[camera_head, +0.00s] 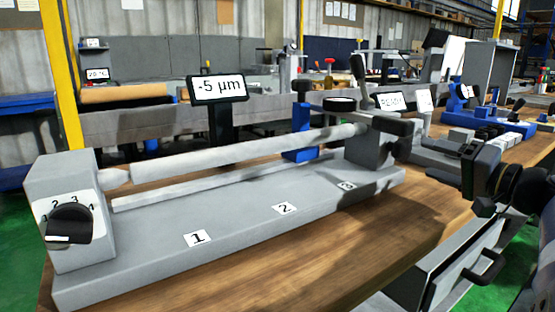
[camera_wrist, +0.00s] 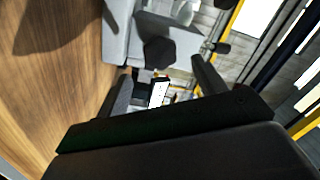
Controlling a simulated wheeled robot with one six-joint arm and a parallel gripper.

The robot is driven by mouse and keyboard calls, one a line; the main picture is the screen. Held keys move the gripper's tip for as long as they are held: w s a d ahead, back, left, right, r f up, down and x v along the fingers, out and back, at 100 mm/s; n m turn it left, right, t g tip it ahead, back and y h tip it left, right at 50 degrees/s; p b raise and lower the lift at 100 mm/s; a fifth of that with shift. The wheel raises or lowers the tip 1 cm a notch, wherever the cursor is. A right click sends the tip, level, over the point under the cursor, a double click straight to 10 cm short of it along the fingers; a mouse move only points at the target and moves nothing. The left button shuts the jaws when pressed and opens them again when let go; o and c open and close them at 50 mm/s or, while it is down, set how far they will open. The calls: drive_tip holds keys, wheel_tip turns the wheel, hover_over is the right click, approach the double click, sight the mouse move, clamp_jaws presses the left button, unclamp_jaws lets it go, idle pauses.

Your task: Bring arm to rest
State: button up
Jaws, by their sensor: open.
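My gripper (camera_head: 457,163) is at the right side of the head view, above the front right part of the wooden table. It points left toward the right end of the grey measuring bench. In the wrist view my gripper (camera_wrist: 162,86) has its two dark fingers spread apart, with nothing between them. My arm runs off the right edge of the head view. The grey bench (camera_head: 245,232) carries a long pale cylinder (camera_head: 245,150) between its end blocks. The gripper looks apart from the bench.
A display (camera_head: 217,88) reading "-5 µm" stands behind the cylinder. A dial knob (camera_head: 70,222) is on the left block. An open grey drawer (camera_head: 440,268) with a dark handle lies below the gripper. More devices and small blocks stand at the back right. Bare table (camera_head: 400,225) shows between bench and drawer.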

sight(406, 152)
drive_tip(key=p+v, duration=0.1)
drive_tip(key=v, duration=0.3)
drive_tip(key=shift+s+d+r, duration=0.1)
drive_tip(key=shift+s+d, duration=0.05)
drive_tip(key=shift+s, duration=0.05)
drive_tip(key=b+x, duration=0.2)
drive_tip(key=x, duration=0.9)
drive_tip(key=shift+w+r, duration=0.1)
drive_tip(key=shift+r+m+p, duration=0.1)
drive_tip(key=shift+m+p, duration=0.4)
drive_tip(key=shift+m, duration=0.1)
drive_tip(key=m+p, duration=0.4)
drive_tip(key=p, duration=0.1)
drive_tip(key=m+p, duration=0.6)
drive_tip(key=p, duration=0.2)
drive_tip(key=shift+p, duration=0.35)
drive_tip(key=m+p, duration=0.6)
drive_tip(key=p, duration=0.4)
drive_tip(key=shift+m, duration=0.4)
drive_tip(key=m+p, duration=0.2)
drive_tip(key=p, duration=0.1)
drive_tip(key=shift+f+m+p, duration=0.25)
drive_tip(key=shift+m+p, duration=0.45)
drive_tip(key=shift+p, duration=0.2)
drive_tip(key=shift+f, duration=0.1)
